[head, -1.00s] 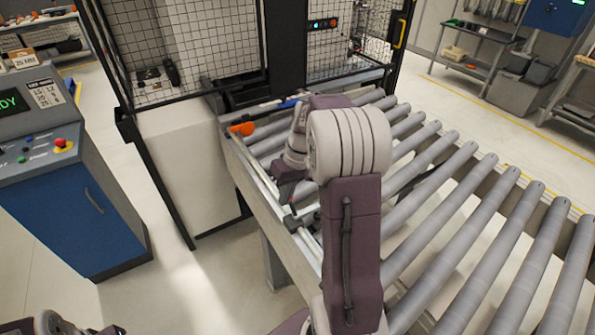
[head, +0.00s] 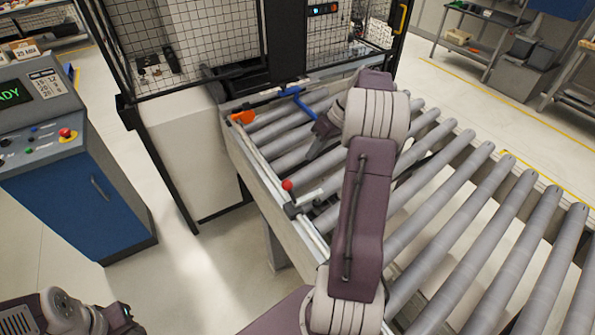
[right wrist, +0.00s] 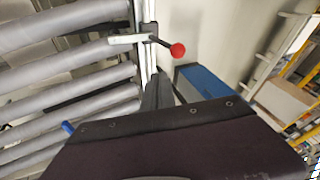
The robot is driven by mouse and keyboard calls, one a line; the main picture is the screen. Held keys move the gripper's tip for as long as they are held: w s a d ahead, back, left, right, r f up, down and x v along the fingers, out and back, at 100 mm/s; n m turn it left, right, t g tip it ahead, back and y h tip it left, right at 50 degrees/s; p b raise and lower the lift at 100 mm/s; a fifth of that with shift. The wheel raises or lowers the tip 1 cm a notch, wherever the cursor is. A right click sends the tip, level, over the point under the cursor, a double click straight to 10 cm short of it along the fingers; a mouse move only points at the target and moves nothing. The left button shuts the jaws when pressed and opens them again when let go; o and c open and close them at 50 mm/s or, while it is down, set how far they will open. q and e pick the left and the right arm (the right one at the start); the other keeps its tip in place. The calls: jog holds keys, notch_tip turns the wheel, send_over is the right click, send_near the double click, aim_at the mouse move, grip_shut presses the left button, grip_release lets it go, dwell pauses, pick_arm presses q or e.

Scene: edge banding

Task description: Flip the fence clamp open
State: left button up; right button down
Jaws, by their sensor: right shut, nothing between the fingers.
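The fence clamp shows as a dark block (head: 292,209) on the pale fence rail (head: 262,166) along the left side of the roller conveyor, with a red ball knob (head: 287,185) beside it. In the right wrist view the red knob (right wrist: 177,50) ends a short dark lever sticking out to the right of the rail. My right gripper (head: 310,156) is shut and empty above the rollers, beyond the knob and apart from it. In the right wrist view its dark body fills the bottom. My left arm shows at the lower left; its fingers are not visible.
An orange part (head: 243,117) sits at the rail's far end, with a blue handle (head: 297,97) nearby. A black mesh guard (head: 215,50) stands behind. A blue control cabinet (head: 85,195) stands left. Rollers (head: 450,225) to the right are bare.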

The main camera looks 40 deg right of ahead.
jog(key=w+a+f+p, duration=0.1)
jog(key=a+f+p, duration=0.1)
jog(key=a+f, duration=0.3)
jog(key=shift+x, duration=0.75)
jog(key=shift+w+d+f, duration=0.1)
jog(key=shift+f, duration=0.05)
